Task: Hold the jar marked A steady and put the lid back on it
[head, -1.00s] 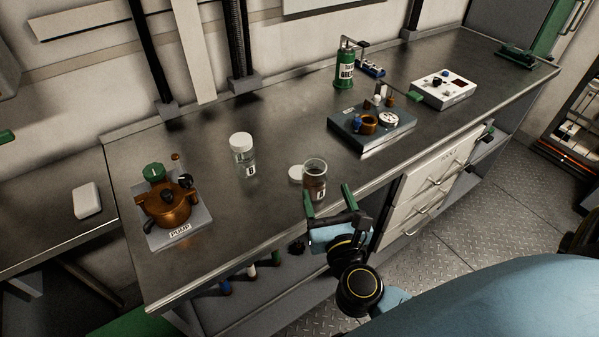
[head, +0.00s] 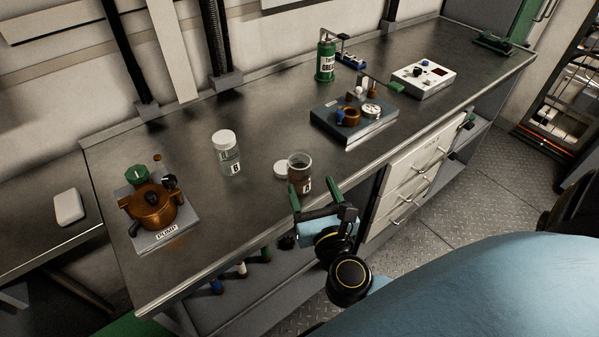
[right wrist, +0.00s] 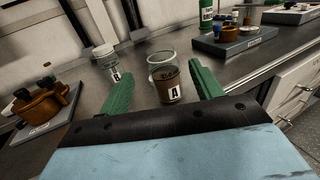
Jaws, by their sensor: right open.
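The jar marked A (head: 301,178) is clear glass with dark brown contents. It stands open and upright near the bench's front edge. Its white lid (head: 281,168) lies on the bench just left of it. My right gripper (head: 311,186) is open and empty at the front edge, close in front of the jar. In the right wrist view the jar (right wrist: 165,80) appears ahead, between the two green fingers (right wrist: 162,72), apart from them. The lid cannot be made out there. My left gripper is not in view.
A second lidded jar, marked B (head: 228,157), stands behind and left. A copper pump (head: 152,205) is at the left. A dark tray with small parts (head: 350,127), a green grease can (head: 326,62) and a white control box (head: 422,80) stand to the right. Bench between pump and jars is clear.

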